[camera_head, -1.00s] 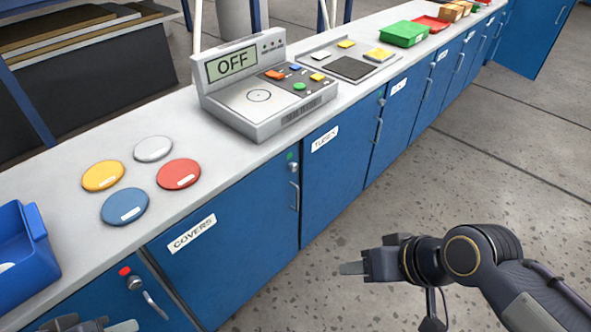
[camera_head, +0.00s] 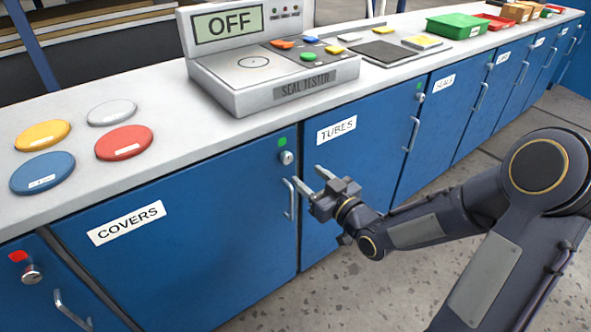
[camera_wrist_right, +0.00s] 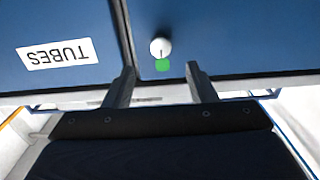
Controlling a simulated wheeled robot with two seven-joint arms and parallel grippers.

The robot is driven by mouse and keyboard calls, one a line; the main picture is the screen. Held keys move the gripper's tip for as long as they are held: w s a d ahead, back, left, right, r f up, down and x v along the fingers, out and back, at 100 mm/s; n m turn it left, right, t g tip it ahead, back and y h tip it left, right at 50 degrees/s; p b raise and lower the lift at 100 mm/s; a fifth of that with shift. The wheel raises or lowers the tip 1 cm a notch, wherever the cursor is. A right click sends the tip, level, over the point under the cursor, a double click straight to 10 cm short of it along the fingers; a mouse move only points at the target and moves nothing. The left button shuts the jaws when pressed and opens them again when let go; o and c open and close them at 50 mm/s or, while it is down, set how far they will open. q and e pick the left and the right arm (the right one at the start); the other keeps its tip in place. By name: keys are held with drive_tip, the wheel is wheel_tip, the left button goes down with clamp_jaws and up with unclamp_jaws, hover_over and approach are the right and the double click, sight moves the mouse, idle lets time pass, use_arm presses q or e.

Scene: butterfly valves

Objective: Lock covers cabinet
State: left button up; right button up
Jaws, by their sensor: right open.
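The blue covers cabinet (camera_head: 170,240) has a closed door labelled COVERS. At its upper right are a round silver lock knob (camera_head: 286,157) and a green marker (camera_head: 283,142); below them is a vertical handle (camera_head: 291,199). My right gripper (camera_head: 308,176) is open and empty, just right of and below the knob in the head view. In the right wrist view, which looks inverted, the knob (camera_wrist_right: 160,46) and green marker (camera_wrist_right: 163,65) show between and beyond the open fingers (camera_wrist_right: 160,72). I cannot see any contact. My left gripper is not in view.
The seal tester (camera_head: 275,65) reading OFF stands on the grey counter (camera_head: 180,130) above. Several coloured discs lie on the counter at left. The tubes cabinet (camera_head: 345,165) is to the right. The cabinet at lower left has a red marker (camera_head: 18,256).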

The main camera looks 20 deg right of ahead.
sight(289, 159)
drive_tip(key=x, duration=0.7)
drive_tip(key=shift+w+a, duration=0.15)
drive_tip(key=shift+w, duration=0.1)
drive_tip(key=shift+c, duration=0.4)
drive_tip(key=c, duration=0.9)
